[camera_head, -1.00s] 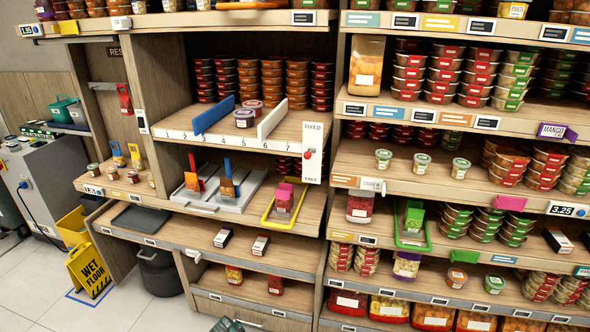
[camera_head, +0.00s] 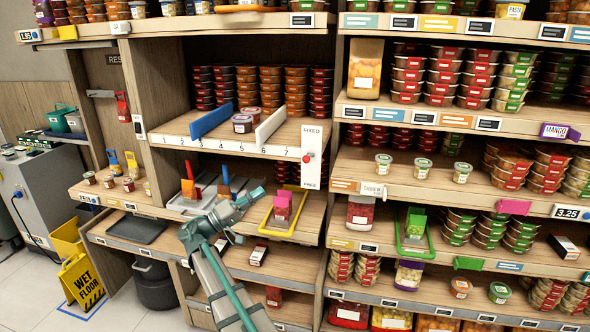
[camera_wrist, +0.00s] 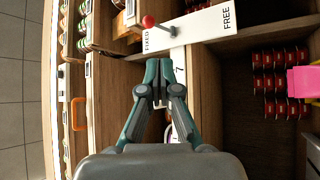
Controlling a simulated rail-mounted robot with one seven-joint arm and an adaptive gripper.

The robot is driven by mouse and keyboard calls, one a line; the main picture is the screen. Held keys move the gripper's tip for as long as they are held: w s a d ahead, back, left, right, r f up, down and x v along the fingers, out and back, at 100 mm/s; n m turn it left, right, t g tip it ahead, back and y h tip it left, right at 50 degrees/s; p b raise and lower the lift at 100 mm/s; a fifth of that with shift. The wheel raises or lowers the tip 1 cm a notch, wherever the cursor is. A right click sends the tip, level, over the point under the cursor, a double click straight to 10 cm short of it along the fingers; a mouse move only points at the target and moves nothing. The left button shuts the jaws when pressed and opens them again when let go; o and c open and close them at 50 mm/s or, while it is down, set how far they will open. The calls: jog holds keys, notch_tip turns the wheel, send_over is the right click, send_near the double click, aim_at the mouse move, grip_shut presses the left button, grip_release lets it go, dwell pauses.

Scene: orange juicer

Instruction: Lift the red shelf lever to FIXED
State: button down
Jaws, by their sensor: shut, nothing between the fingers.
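The red lever knob (camera_head: 306,158) sticks out from a white upright plate (camera_head: 316,142) at the right end of the numbered shelf. The plate reads FIXED at its top and FREE at its bottom; the knob appears about midway. In the wrist view the red knob (camera_wrist: 149,21) stands on a short rod, nearer the FIXED end of the plate in the picture. My gripper (camera_head: 258,193) is shut and empty, below and left of the lever. In the wrist view my gripper's fingertips (camera_wrist: 159,66) point toward the plate, apart from the knob.
Above the gripper, the numbered shelf (camera_head: 232,146) holds a blue divider (camera_head: 211,120), a white divider (camera_head: 270,127) and small tubs. A yellow tray (camera_head: 280,234) with a pink-topped item lies below the plate. Stocked shelves stand to the right.

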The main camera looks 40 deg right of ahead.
jog(key=g, duration=0.1)
jog(key=m+p, duration=0.1)
jog(key=p, duration=0.4)
send_near(308, 157)
jog(key=d, duration=0.3)
jog(key=d+r, duration=0.1)
jog(key=d, duration=0.1)
jog(key=shift+s+d+r, duration=0.15)
jog(key=shift+s+d, duration=0.1)
